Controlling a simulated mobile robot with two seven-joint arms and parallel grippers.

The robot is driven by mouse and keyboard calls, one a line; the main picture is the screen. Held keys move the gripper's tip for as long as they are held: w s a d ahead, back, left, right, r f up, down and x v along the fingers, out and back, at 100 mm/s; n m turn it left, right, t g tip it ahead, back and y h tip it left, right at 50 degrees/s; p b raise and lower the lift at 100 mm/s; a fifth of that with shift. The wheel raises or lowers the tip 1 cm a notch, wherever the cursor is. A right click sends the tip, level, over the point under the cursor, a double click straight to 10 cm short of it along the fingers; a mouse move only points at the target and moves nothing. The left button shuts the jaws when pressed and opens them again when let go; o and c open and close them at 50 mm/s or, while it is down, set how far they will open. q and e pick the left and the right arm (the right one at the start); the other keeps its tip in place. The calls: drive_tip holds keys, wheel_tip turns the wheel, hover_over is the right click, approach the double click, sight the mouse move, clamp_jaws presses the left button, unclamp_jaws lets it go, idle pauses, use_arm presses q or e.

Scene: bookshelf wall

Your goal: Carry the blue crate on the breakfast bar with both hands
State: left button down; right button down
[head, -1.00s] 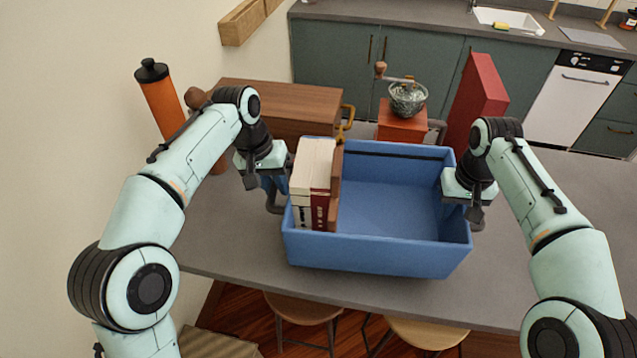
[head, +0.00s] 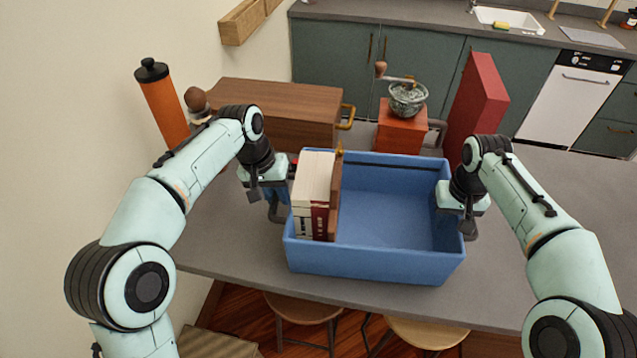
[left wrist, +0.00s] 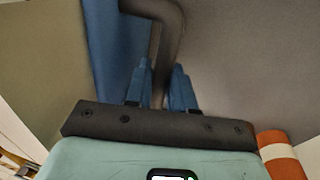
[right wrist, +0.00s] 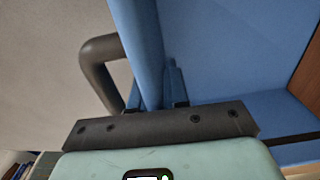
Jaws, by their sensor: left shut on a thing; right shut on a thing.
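The blue crate (head: 375,265) is over the near part of the breakfast bar (head: 215,235) in the head view, roughly level. I cannot tell whether its base touches the top. Several upright books (head: 313,185) stand at its left end; the rest of its floor looks empty. My left gripper (head: 275,200) is at the crate's left side. In the left wrist view its blue fingers (left wrist: 160,82) are shut around a dark handle (left wrist: 168,35). My right gripper (head: 467,222) is shut at the right side, beside another dark handle (right wrist: 98,70) and the crate wall (right wrist: 138,40).
A wooden box (head: 285,105), orange bottle (head: 162,105), orange-red box (head: 402,132) with a grinder (head: 407,98) and a tall red box (head: 478,105) stand behind the crate. Stools (head: 425,333) are below the front edge. Bare bar top lies to the right (head: 560,220).

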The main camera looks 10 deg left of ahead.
use_arm(q)
drive_tip(key=shift+d+f, duration=0.15)
drive_tip(key=shift+d, duration=0.15)
use_arm(e)
drive_tip(key=shift+a+f, duration=0.25)
drive_tip(key=shift+a, duration=0.05)
use_arm(q)
drive_tip(key=c, duration=1)
unclamp_jaws()
drive_tip(key=shift+f, duration=0.15)
use_arm(e)
drive_tip(key=c, duration=1.2)
unclamp_jaws()
drive_tip(key=shift+f, duration=0.1)
use_arm(q)
drive_tip(key=shift+o, duration=0.2)
drive_tip(key=shift+s+a, duration=0.1)
drive_tip(key=shift+a, duration=0.05)
use_arm(e)
drive_tip(key=shift+o, duration=0.5)
drive_tip(key=shift+s+d, duration=0.1)
drive_tip(key=shift+d, duration=0.15)
use_arm(q)
drive_tip(key=shift+a, duration=0.1)
drive_tip(key=v, duration=1.2)
use_arm(e)
drive_tip(key=r, duration=1.2)
drive_tip(key=shift+s, duration=0.4)
